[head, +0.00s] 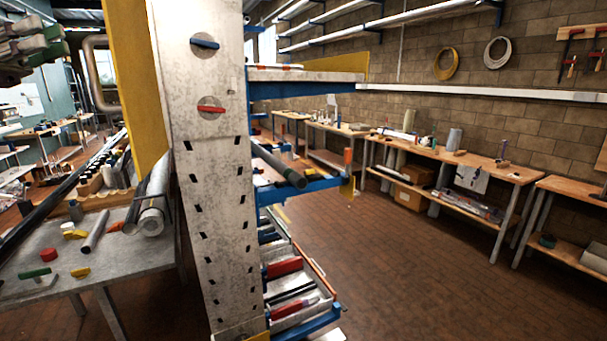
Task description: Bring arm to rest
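The mast bears a round plate with a blue handle (204,43) and one with a red handle (210,109). My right gripper is not in view.
A grey table (135,262) at left holds tubes, a red cap (48,254) and small yellow and green parts. Blue shelf arms (310,188) stick out right of the mast. Wooden benches (455,158) line the brick wall. The brown floor (400,270) at right is clear.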

